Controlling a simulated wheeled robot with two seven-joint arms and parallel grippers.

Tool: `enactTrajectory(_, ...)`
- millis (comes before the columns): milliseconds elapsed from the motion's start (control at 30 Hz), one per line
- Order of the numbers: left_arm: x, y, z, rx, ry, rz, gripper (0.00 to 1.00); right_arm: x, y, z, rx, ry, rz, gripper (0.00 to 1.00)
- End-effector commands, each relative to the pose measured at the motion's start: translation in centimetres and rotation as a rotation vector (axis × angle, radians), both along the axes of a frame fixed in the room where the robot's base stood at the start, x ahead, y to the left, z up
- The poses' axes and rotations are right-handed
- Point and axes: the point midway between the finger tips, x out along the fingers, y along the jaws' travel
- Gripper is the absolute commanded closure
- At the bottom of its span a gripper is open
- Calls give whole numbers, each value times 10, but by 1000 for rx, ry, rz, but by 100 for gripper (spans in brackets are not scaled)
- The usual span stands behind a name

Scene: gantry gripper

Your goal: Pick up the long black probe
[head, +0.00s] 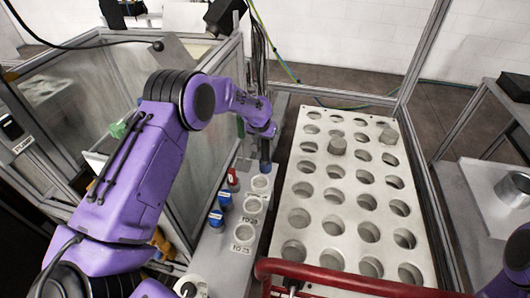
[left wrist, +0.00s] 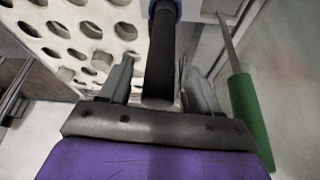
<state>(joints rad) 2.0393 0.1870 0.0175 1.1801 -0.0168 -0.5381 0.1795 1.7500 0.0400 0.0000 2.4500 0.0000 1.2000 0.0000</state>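The long black probe (left wrist: 160,60) is a dark upright cylinder with a blue collar at the top of the left wrist view. In the head view its dark body (head: 265,153) shows just below my left arm's end, beside the white plate. My left gripper (left wrist: 160,82) has its two grey fingers apart, one on each side of the probe, with gaps visible between fingers and probe. In the head view the fingers are too small to make out. My right gripper is out of view.
A white plate with many round holes (head: 313,188) stands right of the probe; grey cylinders sit in some holes. White rings (head: 252,205), blue-topped parts (head: 224,196) and a red part (head: 232,177) line the narrow ledge. A red bar (head: 345,281) crosses the front. A green handle (left wrist: 248,115) hangs beside the gripper.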

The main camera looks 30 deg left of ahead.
Motion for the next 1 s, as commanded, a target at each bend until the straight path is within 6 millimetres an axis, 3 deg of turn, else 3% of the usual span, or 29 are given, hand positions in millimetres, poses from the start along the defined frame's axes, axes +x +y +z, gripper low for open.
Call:
enactTrajectory(33,0,0,0,0,0,0,53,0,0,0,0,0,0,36)
enactTrajectory(167,0,-1,0,-1,0,-1,95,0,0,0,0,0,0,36)
enactTrajectory(200,0,-1,0,-1,0,-1,99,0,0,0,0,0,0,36)
enactTrajectory(467,1,-1,5,-1,-3,0,99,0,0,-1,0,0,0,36)
enactTrajectory(800,1,-1,78,0,-5,-2,99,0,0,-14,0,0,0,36)
enactTrajectory(1000,0,-1,100,-1,-1,0,99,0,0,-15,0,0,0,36)
